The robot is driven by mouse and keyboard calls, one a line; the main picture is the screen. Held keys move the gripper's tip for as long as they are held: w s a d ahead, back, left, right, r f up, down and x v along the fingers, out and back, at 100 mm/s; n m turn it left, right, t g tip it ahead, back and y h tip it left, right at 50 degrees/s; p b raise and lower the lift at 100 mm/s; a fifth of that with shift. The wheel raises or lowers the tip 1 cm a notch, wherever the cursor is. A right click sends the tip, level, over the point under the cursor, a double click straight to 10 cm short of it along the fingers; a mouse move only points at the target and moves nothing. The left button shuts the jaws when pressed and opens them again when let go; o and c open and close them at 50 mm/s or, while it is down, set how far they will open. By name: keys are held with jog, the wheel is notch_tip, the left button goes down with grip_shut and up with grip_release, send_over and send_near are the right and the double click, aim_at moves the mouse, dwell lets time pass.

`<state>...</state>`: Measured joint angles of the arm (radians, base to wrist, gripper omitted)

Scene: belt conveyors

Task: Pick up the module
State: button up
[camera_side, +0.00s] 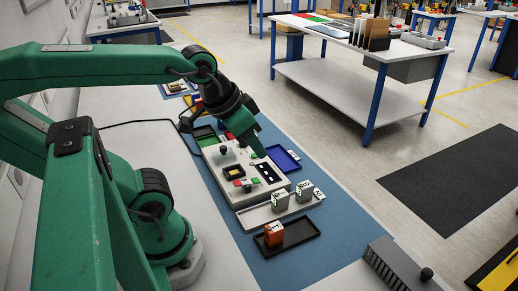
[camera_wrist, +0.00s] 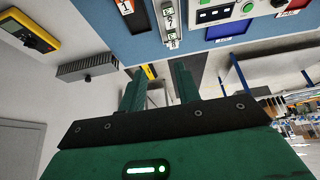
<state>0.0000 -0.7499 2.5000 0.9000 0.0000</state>
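An orange module (camera_side: 274,235) with a white numbered label stands upright in a black tray (camera_side: 300,236) at the front of the blue mat. Two pale modules (camera_side: 280,199) (camera_side: 304,191) stand on a light grey rail just behind it. The orange module also shows at the top edge of the wrist view (camera_wrist: 124,6), and the pale ones beside it (camera_wrist: 170,22). I cannot tell which module is meant. My gripper (camera_side: 257,150) hangs above the far part of the control panel, away from these modules. In the wrist view its two green fingers (camera_wrist: 158,85) are apart with nothing between them.
The control panel (camera_side: 218,160) with buttons and a black knob lies below my gripper. A blue tray (camera_side: 283,161) is right of it, a green tray (camera_side: 205,140) behind. A grey finned box (camera_side: 388,264) stands at the front right. A yellow meter (camera_wrist: 30,32) shows in the wrist view.

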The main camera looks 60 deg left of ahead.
jog(key=g, duration=0.5)
send_over(279, 195)
jog(key=shift+n, duration=0.3)
notch_tip(279, 195, down, 16)
jog(key=shift+s+a+r, duration=0.1)
jog(key=shift+r, duration=0.1)
jog(key=shift+a+f+g, duration=0.1)
jog(key=shift+f+g, duration=0.2)
jog(key=shift+f, duration=0.05)
jog(key=shift+f, duration=1.3)
jog(key=shift+f, duration=2.6)
